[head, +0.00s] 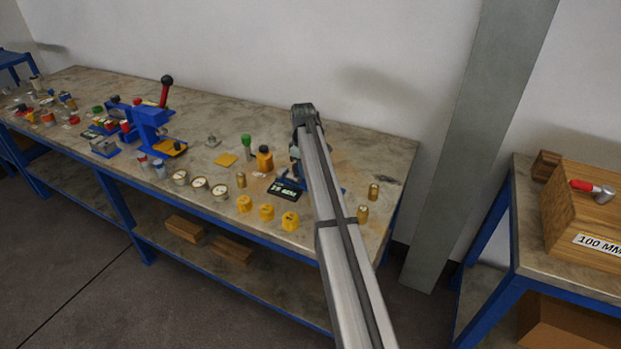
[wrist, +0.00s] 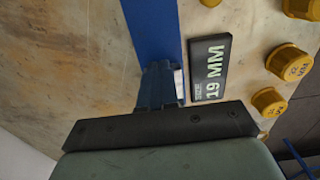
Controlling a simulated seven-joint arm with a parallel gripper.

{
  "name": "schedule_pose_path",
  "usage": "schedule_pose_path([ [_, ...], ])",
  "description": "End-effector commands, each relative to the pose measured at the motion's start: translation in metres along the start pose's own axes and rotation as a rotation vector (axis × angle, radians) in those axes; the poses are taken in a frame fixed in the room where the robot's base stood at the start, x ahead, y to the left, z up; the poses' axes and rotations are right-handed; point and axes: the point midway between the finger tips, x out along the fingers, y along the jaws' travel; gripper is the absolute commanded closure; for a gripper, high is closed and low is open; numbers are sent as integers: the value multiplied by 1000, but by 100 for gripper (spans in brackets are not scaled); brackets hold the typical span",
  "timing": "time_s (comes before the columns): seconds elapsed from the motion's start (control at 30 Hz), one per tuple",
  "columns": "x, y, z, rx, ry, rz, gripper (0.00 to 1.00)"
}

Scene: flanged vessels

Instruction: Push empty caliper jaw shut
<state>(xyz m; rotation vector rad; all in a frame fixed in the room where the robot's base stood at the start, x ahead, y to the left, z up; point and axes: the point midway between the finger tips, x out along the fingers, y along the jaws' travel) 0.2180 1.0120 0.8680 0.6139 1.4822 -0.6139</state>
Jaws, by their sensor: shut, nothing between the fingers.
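The caliper shows in the wrist view as a long blue bar (wrist: 152,30) running from the top edge down to my gripper (wrist: 160,85). My gripper is shut and empty; its fingertips are over or against the lower end of the bar, and I cannot tell whether they touch it. The caliper's jaw faces are hidden behind my gripper or too unclear to pick out. In the head view my arm covers most of the caliper; only a bit of blue shows beside a black label (head: 286,189). That label reads "19 MM" in the wrist view (wrist: 210,70).
Yellow caps (head: 266,212) stand in front of the label, near the bench's front edge. Brass pieces (head: 374,192) stand to the right. A wooden box (head: 585,215) sits on another table.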

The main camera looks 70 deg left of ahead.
Motion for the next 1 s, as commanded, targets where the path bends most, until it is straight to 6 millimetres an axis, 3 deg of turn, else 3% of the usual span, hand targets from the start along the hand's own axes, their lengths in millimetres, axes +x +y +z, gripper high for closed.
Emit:
schedule_pose_path([
  [0.6,0,0,-19,0,1,0,100],
  [1.0,0,0,-21,-2,5,0,100],
])
